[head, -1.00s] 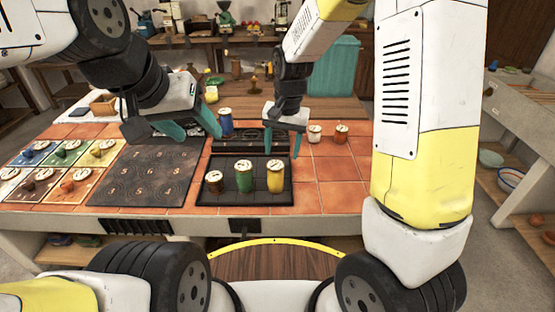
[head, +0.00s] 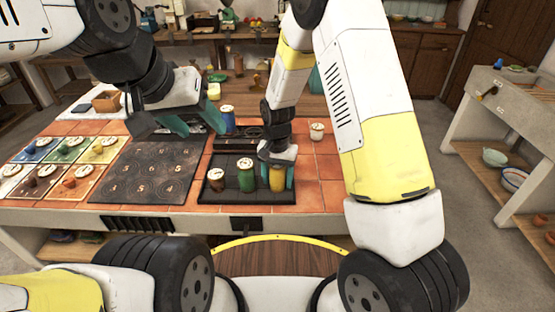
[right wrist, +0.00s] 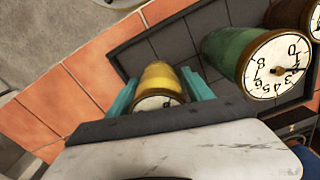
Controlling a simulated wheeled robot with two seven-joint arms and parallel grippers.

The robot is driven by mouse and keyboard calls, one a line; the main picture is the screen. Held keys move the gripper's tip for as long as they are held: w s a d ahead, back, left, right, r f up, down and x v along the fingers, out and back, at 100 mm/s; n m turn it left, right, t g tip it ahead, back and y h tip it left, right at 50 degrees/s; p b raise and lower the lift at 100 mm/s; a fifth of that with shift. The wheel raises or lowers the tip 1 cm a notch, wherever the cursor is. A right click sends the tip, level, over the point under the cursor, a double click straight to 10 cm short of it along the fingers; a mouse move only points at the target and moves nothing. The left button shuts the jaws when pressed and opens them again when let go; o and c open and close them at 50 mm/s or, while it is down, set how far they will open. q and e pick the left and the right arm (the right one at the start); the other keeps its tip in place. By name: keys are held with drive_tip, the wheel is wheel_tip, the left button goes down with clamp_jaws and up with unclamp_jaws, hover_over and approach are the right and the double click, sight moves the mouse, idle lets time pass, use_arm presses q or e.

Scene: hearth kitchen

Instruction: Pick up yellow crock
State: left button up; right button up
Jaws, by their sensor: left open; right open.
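The yellow crock (head: 277,178) stands upright at the right end of a dark tray (head: 228,198). My right gripper (head: 279,172) is over it, with teal fingers on either side of the crock. In the right wrist view the yellow crock (right wrist: 161,82) sits between the two open fingers (right wrist: 157,92), its dial lid partly hidden by the gripper body. Whether the fingers touch it I cannot tell. My left gripper (head: 196,122) is open and empty above the back of the dark numbered board (head: 150,172).
A green crock (head: 246,174) stands close left of the yellow one, and a brown crock (head: 215,180) beyond it. A blue crock (head: 228,119) and a white-topped crock (head: 317,131) stand behind. Tiles right of the tray (head: 318,190) are clear.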

drive_tip(key=shift+f, duration=0.15)
drive_tip(key=shift+c, duration=0.2)
clamp_jaws()
